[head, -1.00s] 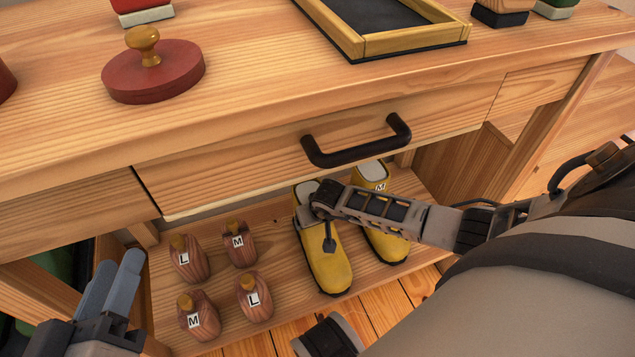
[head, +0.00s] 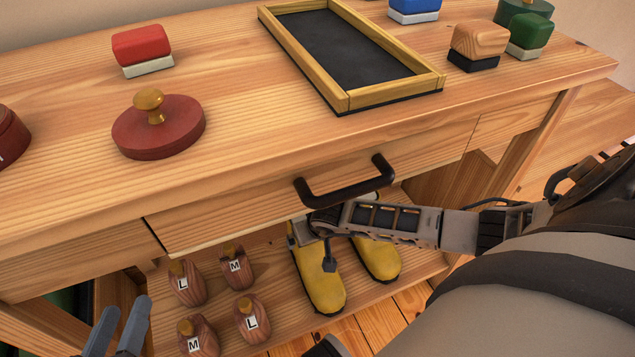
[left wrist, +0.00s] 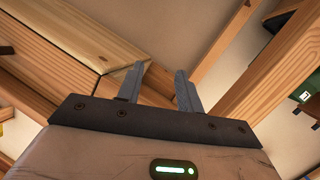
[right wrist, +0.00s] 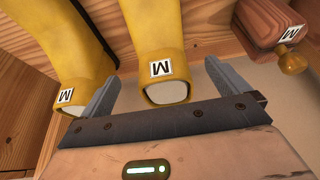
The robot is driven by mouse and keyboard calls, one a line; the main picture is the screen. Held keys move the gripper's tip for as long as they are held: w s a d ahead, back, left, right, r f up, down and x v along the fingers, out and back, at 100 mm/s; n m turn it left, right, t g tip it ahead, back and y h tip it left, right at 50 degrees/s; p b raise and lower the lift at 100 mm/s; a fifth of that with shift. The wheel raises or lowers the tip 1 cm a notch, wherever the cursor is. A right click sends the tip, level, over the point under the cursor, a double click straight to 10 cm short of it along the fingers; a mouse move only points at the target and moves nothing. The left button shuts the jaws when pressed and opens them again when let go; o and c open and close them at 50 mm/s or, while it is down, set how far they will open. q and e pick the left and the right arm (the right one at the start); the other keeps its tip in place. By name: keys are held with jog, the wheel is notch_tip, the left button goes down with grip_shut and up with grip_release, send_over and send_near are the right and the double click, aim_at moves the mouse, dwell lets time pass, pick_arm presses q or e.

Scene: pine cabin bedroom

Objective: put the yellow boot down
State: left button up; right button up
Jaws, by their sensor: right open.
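Two yellow boots stand side by side on the low shelf (head: 420,262) under the drawer: a left one (head: 318,275) and a right one (head: 378,260). My right arm crosses in front of their upper parts in the head view. In the right wrist view both boots carry an M label. My right gripper (right wrist: 160,78) is open, with its fingers on either side of the top of one boot (right wrist: 152,40); the other boot (right wrist: 75,55) is beside it. My left gripper (head: 121,318) is open and empty at the lower left; its spread fingers also show in the left wrist view (left wrist: 158,80).
Several wooden shoe lasts (head: 236,268) marked L or M stand left of the boots. The drawer handle (head: 345,183) juts out above my right arm. A framed black tray (head: 395,97), brush-like blocks (head: 142,48) and a red knobbed lid (head: 160,130) occupy the tabletop.

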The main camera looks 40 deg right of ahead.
pick_arm(q)
jog(key=shift+s+a+f+m+y+p, duration=0.15)
jog(key=shift+a+f+m+y+p, duration=0.1)
jog(key=shift+a+m+y+p, duration=0.35)
pick_arm(e)
jog(key=v, duration=0.5)
pick_arm(q)
jog(key=shift+d, duration=0.25)
pick_arm(e)
jog(key=shift+s+f, duration=0.1)
